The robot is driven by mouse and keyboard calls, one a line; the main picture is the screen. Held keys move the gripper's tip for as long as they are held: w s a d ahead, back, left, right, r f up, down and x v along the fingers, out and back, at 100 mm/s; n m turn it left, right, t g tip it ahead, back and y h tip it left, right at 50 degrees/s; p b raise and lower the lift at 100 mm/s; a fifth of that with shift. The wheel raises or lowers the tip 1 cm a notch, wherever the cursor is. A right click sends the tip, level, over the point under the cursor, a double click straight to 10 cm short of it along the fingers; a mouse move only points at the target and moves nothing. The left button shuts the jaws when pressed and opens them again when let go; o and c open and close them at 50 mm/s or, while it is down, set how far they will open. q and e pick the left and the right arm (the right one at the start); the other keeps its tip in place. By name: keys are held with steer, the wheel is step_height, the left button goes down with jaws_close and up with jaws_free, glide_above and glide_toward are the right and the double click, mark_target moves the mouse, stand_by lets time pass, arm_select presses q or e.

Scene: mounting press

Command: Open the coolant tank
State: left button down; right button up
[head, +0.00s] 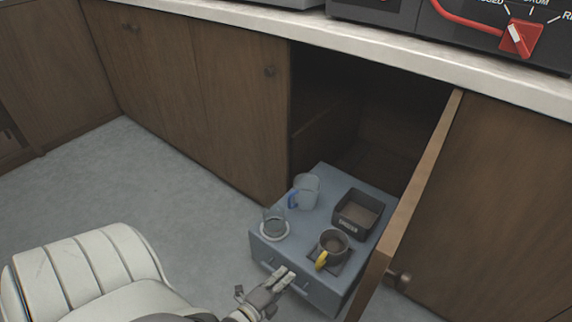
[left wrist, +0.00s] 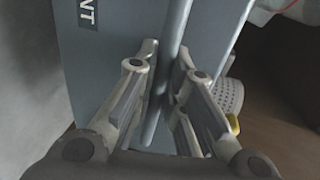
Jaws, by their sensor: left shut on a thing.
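The coolant tank (head: 312,220) is a blue-grey box standing partly out of the open cabinet. Several items stand on its top. Its front faces me and carries a bar handle (left wrist: 152,128). In the left wrist view the tank's face (left wrist: 100,70) shows the letters "NT". My left gripper (head: 286,279) is at the front of the tank. In the left wrist view its fingers (left wrist: 166,62) lie on both sides of the bar and are shut on it. My right gripper is in neither view.
On the tank stand a clear jug (head: 306,188), a glass on a white disc (head: 274,226), a dark bin (head: 357,211) and a mug with a yellow handle (head: 335,245). An open cabinet door (head: 412,190) is close on the right. A white chair (head: 85,272) stands at lower left.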

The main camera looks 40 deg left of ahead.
arm_select(q)
steer(key=c, duration=1.5)
jaws_free()
steer(key=s, duration=0.4)
steer(key=s+r, duration=0.1)
steer(key=s, duration=0.2)
steer(key=s+r, duration=0.1)
steer(key=s, duration=0.3)
steer(key=shift+s+d+r, duration=0.15)
steer(key=shift+s+d, duration=0.15)
steer(key=shift+s, duration=0.05)
